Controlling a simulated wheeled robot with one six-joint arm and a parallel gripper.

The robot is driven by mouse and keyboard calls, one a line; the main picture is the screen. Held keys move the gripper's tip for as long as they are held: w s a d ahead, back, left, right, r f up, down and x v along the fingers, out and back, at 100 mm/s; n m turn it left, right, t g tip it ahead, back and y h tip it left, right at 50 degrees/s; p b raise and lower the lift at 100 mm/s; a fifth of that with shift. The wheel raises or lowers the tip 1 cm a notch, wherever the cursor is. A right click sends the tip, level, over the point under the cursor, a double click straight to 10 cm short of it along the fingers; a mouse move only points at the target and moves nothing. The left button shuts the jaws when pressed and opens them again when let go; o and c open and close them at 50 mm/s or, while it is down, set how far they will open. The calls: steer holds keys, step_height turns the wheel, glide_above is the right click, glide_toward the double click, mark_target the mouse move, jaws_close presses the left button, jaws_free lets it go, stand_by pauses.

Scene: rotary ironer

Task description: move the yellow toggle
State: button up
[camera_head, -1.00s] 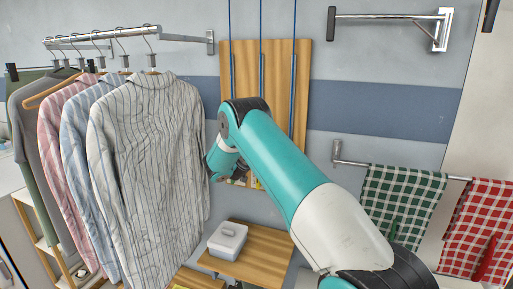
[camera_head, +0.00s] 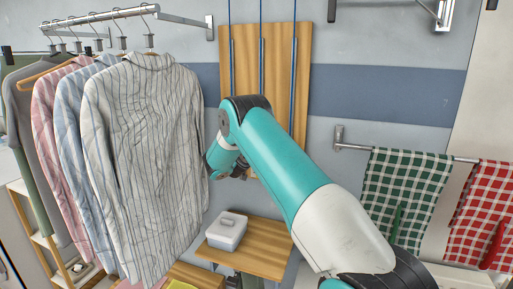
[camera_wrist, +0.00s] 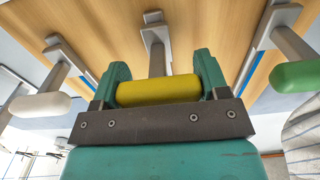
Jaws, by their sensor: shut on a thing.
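The yellow toggle (camera_wrist: 158,90) is a rounded yellow bar on a grey stem, in the middle of the wrist view. My gripper (camera_wrist: 160,86) has one teal finger at each end of the bar and is shut on it. The stem rises from the toggle towards a wooden board (camera_wrist: 110,25). In the head view, my arm hides the toggle, and the same wooden board (camera_head: 271,50) hangs on the wall behind my arm.
In the wrist view, a white toggle (camera_wrist: 40,104) is at the left and a green toggle (camera_wrist: 297,75) at the right. In the head view, striped shirts (camera_head: 145,150) hang left, a white box (camera_head: 227,231) stands on a wooden shelf (camera_head: 270,248), and checked towels (camera_head: 405,195) hang right.

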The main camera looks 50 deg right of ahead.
steer(key=shift+f, duration=0.35)
steer(key=o, duration=1.3)
steer(key=shift+r, duration=0.1)
steer(key=b+v, duration=0.8)
steer(key=v, duration=0.9)
steer(key=shift+s+a, duration=0.15)
steer(key=shift+a, duration=0.1)
